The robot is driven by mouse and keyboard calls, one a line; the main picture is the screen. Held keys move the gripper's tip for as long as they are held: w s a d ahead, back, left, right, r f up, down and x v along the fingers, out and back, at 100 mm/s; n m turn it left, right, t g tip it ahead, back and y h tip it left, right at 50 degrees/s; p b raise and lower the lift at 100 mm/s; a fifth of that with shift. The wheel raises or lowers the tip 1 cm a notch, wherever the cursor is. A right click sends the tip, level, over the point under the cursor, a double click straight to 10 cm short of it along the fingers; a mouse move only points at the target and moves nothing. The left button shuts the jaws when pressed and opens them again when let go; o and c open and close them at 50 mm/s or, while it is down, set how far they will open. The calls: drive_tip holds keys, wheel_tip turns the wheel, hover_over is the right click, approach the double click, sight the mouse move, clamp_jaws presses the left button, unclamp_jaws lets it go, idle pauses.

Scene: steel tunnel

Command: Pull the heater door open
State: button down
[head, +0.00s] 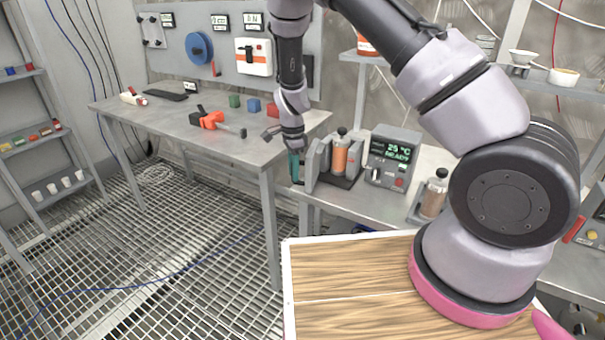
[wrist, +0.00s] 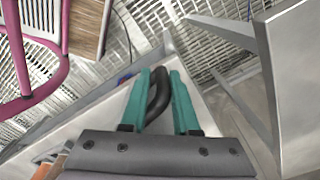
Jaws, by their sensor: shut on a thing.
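The heater (head: 354,160) stands on the grey side table, with grey upright walls around a copper-coloured bottle (head: 341,152). Its grey door (head: 314,166) appears to be the left upright panel; how far it stands open I cannot tell. My gripper (head: 295,166) reaches down at the left side of this panel, its teal fingers partly hidden by the wrist. In the wrist view, my gripper (wrist: 160,76) is shut on a black curved handle (wrist: 158,97), which lies between the two teal fingers. The handle is hidden in the head view.
A control box (head: 392,157) reading 25 °C READY stands right of the heater. Another bottle (head: 434,193) stands farther right. Open grating floor lies below.

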drive_tip(key=shift+w+a+r+m, duration=0.1)
drive_tip(key=shift+w+a+m, duration=0.25)
drive_tip(key=shift+w+m, duration=0.4)
drive_tip(key=shift+w+a+m, duration=0.35)
drive_tip(key=shift+w+m, duration=0.4)
drive_tip(key=c, duration=0.8)
unclamp_jaws()
drive_tip(key=shift+s+a, duration=0.1)
drive_tip(key=shift+s, duration=0.05)
wheel_tip(320, 180, up, 11)
drive_tip(key=shift+f, duration=0.2)
